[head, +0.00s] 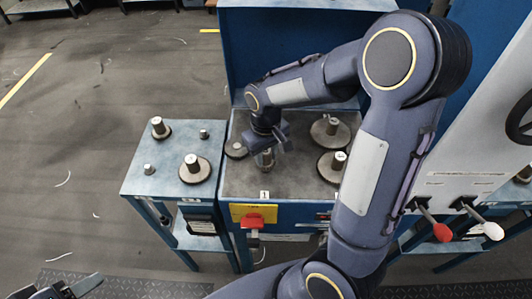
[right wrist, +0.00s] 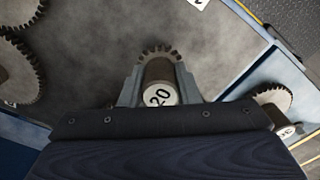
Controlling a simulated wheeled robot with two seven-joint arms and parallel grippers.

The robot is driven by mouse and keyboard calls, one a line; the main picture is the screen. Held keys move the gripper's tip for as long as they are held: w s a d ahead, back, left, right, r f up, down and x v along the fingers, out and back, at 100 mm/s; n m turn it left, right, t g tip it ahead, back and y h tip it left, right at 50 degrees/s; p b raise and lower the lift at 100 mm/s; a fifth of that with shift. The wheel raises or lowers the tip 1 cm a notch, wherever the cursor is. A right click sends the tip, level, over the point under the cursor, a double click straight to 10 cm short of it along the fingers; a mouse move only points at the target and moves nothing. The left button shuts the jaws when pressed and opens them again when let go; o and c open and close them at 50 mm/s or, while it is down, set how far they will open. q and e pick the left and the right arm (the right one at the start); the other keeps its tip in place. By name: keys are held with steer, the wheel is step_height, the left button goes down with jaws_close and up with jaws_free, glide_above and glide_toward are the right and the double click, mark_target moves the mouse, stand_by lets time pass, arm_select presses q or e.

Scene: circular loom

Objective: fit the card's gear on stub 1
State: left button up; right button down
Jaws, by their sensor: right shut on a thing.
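My right gripper (head: 265,160) points down over the grey bed of the blue loom stand. In the right wrist view its fingers (right wrist: 159,92) are shut on the hub of a small toothed gear (right wrist: 158,54), whose top reads 20. The bed has a white label 1 (head: 264,195) at its front edge, nearer than the gripper. Stub 1 itself does not show, and I cannot tell whether the held gear is on a stub or above it. The yellow card (head: 254,212) is on the stand's front. My left gripper (head: 62,290) is at the bottom left, partly cut off, with its fingers apart.
On the bed are a low disc (head: 235,150) and two hubbed gears, one at the back right (head: 330,130) and one in front of it (head: 332,166).

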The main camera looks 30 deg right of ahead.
steer(key=shift+f, duration=0.25)
stand_by(0.4)
steer(key=shift+f+b, duration=0.55)
steer(key=shift+b, duration=0.05)
steer(key=c, duration=1)
jaws_free()
steer(key=shift+r, duration=3.95)
